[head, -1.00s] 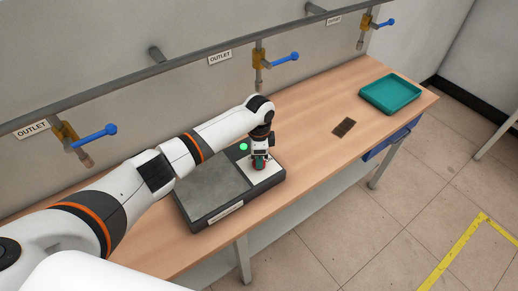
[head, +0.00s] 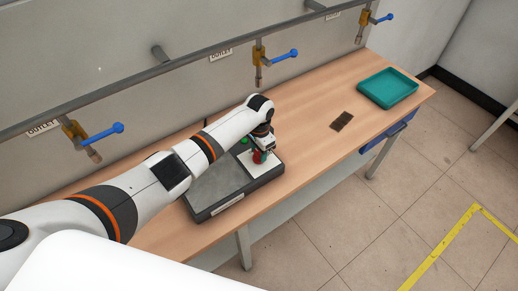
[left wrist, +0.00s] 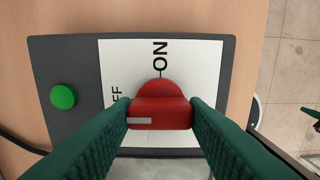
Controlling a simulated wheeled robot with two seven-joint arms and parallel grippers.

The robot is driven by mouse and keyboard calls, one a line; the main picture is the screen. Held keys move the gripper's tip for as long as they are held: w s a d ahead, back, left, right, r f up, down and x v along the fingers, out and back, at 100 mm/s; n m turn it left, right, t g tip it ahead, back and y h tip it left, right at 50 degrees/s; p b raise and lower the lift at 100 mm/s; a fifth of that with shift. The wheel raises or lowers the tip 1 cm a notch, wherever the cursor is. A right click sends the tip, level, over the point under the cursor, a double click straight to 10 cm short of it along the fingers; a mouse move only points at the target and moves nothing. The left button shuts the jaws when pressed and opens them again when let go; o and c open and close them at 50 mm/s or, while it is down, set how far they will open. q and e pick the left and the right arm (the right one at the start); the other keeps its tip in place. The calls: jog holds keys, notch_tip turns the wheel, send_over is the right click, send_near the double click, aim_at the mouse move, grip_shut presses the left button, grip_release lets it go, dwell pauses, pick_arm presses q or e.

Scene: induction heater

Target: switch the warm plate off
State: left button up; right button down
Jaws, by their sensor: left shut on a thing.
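The warm plate (head: 213,187) is a dark flat unit with a grey top, lying on the wooden bench. Its white panel (left wrist: 205,75) carries ON and OFF marks; the OFF mark is partly hidden by a finger. My left gripper (left wrist: 160,114) is shut on the red knob (left wrist: 160,104), one green finger on each side. The knob's white mark (left wrist: 140,121) is at its left end, on the OFF side. The round green lamp (left wrist: 63,97) beside the panel looks dull. The knob also shows under the gripper in the head view (head: 258,157).
A teal tray (head: 388,88) and a dark brown flat piece (head: 341,121) lie farther right on the bench (head: 300,130). A pipe with blue-handled outlet taps (head: 282,56) runs along the wall behind. The bench between plate and brown piece is clear.

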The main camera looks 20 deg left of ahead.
dwell(0.3)
pick_arm(q)
jog(key=o, duration=1)
notch_tip(320, 180, up, 12)
jog(key=b, duration=0.2)
jog(key=shift+b, duration=0.4)
